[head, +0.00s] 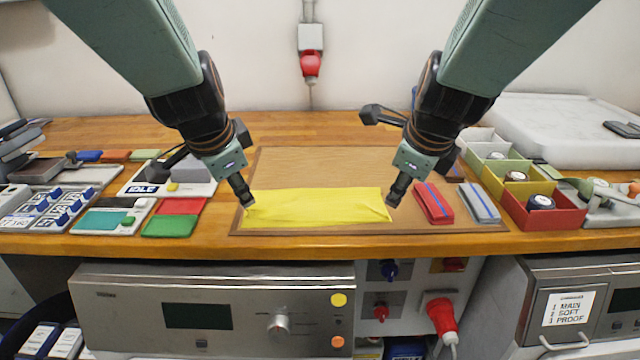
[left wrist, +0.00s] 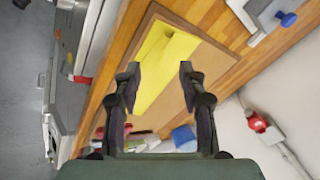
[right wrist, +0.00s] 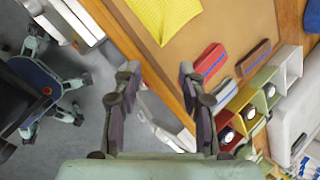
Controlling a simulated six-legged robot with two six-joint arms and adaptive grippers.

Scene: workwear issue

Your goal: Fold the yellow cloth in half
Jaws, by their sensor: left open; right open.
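The yellow cloth (head: 318,206) lies on the brown board (head: 330,168) near the front of the table, as a long strip, wider than deep, with small creases at both ends. It also shows in the left wrist view (left wrist: 162,66) and partly in the right wrist view (right wrist: 165,14). My left gripper (head: 249,206) is at the cloth's left end, its jaws open. My right gripper (head: 391,206) is at the cloth's right end, its jaws open. Whether the fingertips touch the cloth cannot be told.
Coloured bins (head: 545,219) stand farther right. Red (head: 181,206) and green (head: 169,226) pieces lie left. The board behind the cloth is clear.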

